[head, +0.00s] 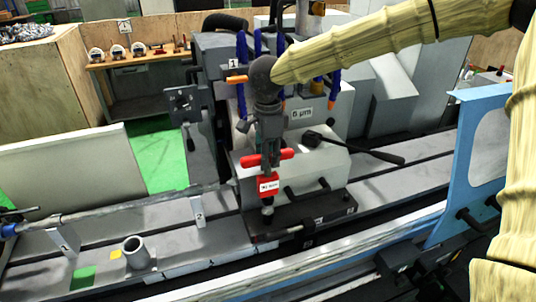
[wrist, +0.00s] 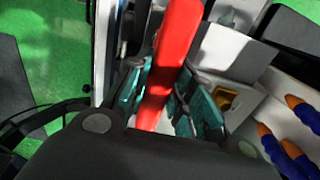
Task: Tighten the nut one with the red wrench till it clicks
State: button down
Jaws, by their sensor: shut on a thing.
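The red wrench (head: 269,185) hangs upright in the head view, with a red crossbar at its top and a small white label. My gripper (head: 270,150) is above it, pointing down, with its fingers shut on the top of the wrench. In the wrist view, the red wrench (wrist: 168,65) passes between the teal finger pads of my gripper (wrist: 165,95). The wrench's lower end is at the front of the dark base (head: 300,215) of the grey machine head. I cannot make out nut one; whether the wrench sits on it is not clear.
A black lever (head: 375,150) sticks out to the right of the wrench. Blue hoses with orange tips (head: 241,75) hang behind my gripper. A long shaft (head: 110,207) lies at left, near a grey cup (head: 138,252). A blue-framed guard (head: 460,165) stands at right.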

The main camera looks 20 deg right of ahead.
aim_at(268, 175)
jog(key=shift+f+p, duration=0.4)
jog(key=shift+f, duration=1.15)
dwell(1.1)
